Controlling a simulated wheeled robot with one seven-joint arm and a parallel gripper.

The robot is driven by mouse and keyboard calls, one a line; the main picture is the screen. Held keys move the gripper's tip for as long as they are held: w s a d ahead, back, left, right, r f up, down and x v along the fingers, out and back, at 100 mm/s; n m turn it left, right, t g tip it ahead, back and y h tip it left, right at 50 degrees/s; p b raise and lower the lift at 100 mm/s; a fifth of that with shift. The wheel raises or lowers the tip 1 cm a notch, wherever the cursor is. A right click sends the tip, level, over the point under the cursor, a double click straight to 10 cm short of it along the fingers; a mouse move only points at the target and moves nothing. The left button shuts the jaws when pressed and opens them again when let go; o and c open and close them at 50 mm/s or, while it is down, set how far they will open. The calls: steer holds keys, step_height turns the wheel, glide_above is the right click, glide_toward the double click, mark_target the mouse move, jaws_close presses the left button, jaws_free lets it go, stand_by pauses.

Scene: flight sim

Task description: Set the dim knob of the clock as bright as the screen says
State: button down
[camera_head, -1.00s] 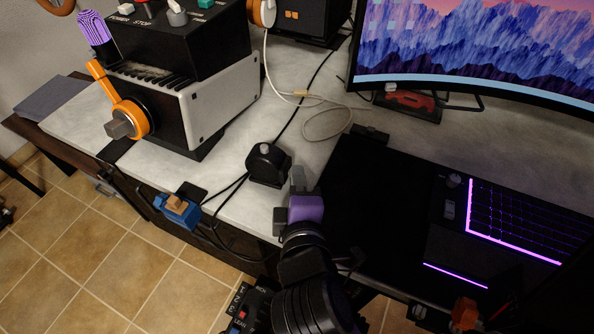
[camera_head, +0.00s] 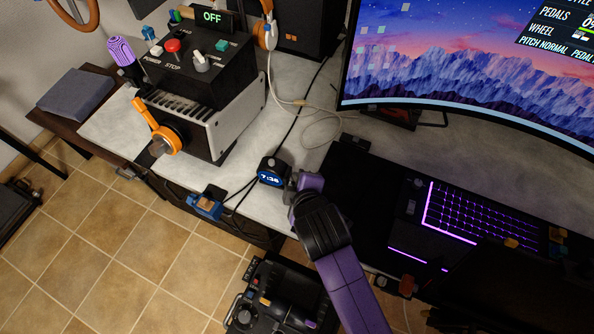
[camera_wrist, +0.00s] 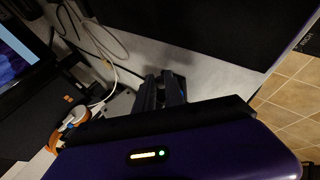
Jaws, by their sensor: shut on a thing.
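The clock (camera_head: 271,170) is a small dark rounded unit on the grey desk, its display lit and reading about 7:36. My gripper (camera_head: 291,183) is at the clock's right side, fingers shut; the thing between them looks like the dim knob, but the fingers hide it. In the wrist view the fingertips (camera_wrist: 166,88) meet at a dark shape above the desk. The screen (camera_head: 455,75) is cut off at the right; its panel (camera_head: 550,38) shows PEDALS, WHEEL and PITCH NORMAL. No brightness value for the clock is readable.
A black-and-white throttle box (camera_head: 200,90) with an orange lever and an OFF display stands left. A blue clamp-like part (camera_head: 207,203) sits at the desk's front edge. A purple-lit keyboard (camera_head: 480,220) lies right. Cables run behind the clock.

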steer(key=shift+w+r+g+p, duration=0.15)
steer(key=shift+g+p, duration=0.35)
steer(key=shift+p, duration=0.6)
steer(key=shift+w+r+g+p, duration=0.1)
steer(key=shift+r+g+p, duration=0.3)
steer(key=shift+p, duration=0.7)
steer(key=shift+f+m+g, duration=0.2)
steer(key=shift+m+g, duration=0.1)
steer(key=shift+f+p, duration=0.15)
steer(key=shift+p, duration=0.45)
steer(key=shift+d, duration=0.1)
steer(key=c, duration=1.4)
jaws_free()
steer(key=v, duration=0.7)
steer(key=shift+d+r, duration=0.25)
steer(key=shift+r, duration=0.1)
